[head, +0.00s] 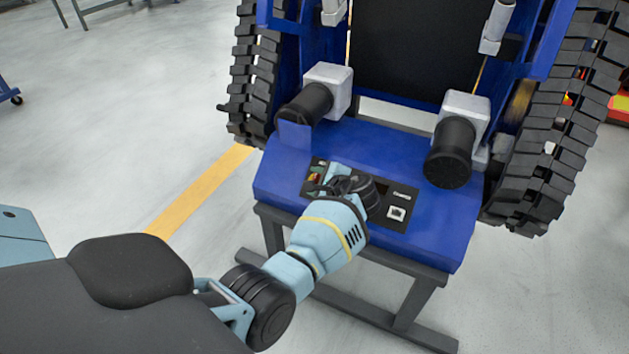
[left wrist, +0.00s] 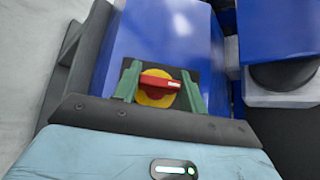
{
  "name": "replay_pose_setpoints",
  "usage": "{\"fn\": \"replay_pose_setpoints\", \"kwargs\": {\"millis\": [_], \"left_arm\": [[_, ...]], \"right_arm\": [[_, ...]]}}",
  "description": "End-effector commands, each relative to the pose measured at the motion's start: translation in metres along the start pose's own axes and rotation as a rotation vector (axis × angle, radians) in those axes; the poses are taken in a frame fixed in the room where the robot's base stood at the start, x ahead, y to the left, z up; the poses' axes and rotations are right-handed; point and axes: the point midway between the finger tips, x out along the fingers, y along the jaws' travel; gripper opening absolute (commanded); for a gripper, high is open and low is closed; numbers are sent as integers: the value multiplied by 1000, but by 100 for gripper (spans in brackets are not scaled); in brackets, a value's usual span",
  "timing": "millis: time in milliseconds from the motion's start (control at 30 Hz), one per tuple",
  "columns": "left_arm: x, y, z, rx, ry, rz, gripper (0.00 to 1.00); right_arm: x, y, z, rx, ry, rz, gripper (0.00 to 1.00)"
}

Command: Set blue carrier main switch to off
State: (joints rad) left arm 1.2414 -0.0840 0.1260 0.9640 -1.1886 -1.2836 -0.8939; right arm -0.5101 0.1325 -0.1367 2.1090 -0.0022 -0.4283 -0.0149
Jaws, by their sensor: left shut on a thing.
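The blue carrier (head: 436,233) stands in front of me on a dark frame, with a black control panel (head: 397,222) on its sloped end. The main switch is a red handle (left wrist: 160,84) on a yellow round plate (left wrist: 152,99). In the left wrist view the handle lies crosswise between the two green fingers of my left gripper (left wrist: 160,86). My left gripper is shut on this handle. In the head view my left gripper (head: 329,177) is at the panel's left end and hides most of the switch. My right gripper is in neither view.
Two black-and-grey cylindrical units (head: 305,103) (head: 449,152) stick out above the panel, on either side. Black tracks (head: 256,85) (head: 550,130) flank the carrier. The floor to the left is open, with a yellow line (head: 200,191).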

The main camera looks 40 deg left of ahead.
Motion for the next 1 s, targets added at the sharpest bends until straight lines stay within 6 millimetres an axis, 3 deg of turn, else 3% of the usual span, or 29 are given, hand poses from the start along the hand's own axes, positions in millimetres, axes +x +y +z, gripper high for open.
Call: {"fn": "replay_pose_setpoints", "kwargs": {"millis": [500,533,667,1000], "left_arm": [[1,1,0,-12,0,16,19],[1,1,0,-12,0,16,46],[1,1,0,-11,0,15,63],[-3,0,0,-12,0,13,64]], "right_arm": [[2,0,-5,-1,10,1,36],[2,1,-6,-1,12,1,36],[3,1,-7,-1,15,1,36],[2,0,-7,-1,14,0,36]]}}
